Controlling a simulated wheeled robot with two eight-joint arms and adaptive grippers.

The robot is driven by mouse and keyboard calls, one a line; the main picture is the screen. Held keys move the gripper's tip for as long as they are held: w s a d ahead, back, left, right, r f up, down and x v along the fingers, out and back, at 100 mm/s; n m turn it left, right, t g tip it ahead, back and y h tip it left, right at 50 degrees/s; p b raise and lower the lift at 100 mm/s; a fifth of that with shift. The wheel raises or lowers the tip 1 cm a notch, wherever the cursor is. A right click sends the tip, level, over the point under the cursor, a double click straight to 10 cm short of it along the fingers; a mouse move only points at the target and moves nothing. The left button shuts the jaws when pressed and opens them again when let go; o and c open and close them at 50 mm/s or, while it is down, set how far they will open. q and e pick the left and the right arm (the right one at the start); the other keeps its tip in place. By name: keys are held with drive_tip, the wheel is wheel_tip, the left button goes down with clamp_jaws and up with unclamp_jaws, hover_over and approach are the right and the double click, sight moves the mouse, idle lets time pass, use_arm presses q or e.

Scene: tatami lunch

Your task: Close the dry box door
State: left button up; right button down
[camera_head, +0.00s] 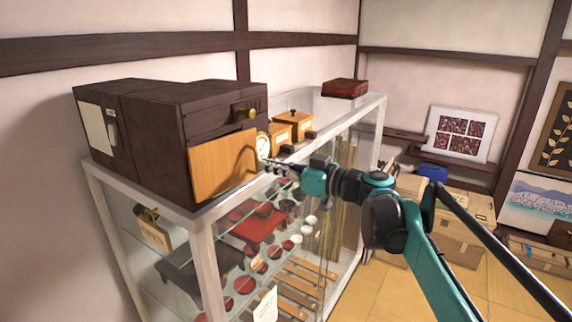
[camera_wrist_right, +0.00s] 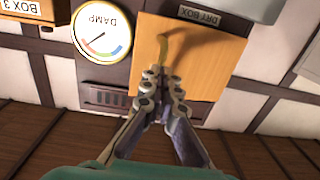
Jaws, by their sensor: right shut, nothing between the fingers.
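The dry box is a dark brown cabinet (camera_head: 150,125) on top of a glass display case. Its orange wooden door panel (camera_head: 215,165) covers the lower part of the front; a dark strip shows above it. I cannot tell whether the door is fully flush. In the right wrist view, the panel (camera_wrist_right: 200,75) has a brass handle (camera_wrist_right: 164,45). My right gripper (camera_head: 268,161) is shut and empty, just right of the panel. Its fingertips (camera_wrist_right: 164,78) overlap the panel in the wrist view; contact is unclear. My left gripper is out of view.
A round damp gauge (camera_head: 263,146) sits beside the panel; it also shows in the wrist view (camera_wrist_right: 101,35). Small orange boxes (camera_head: 296,124) and a dark red box (camera_head: 345,88) stand on the display case (camera_head: 205,250). Cartons (camera_head: 460,215) stand to the right.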

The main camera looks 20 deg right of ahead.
sight(251, 157)
drive_tip(key=shift+w+f, duration=0.1)
drive_tip(key=shift+w, duration=0.15)
drive_tip(key=shift+a, duration=0.1)
drive_tip(key=w, duration=0.3)
drive_tip(key=shift+w+a+b, duration=0.1)
drive_tip(key=shift+a+b, duration=0.2)
drive_tip(key=shift+w, duration=0.1)
drive_tip(key=shift+d, duration=0.1)
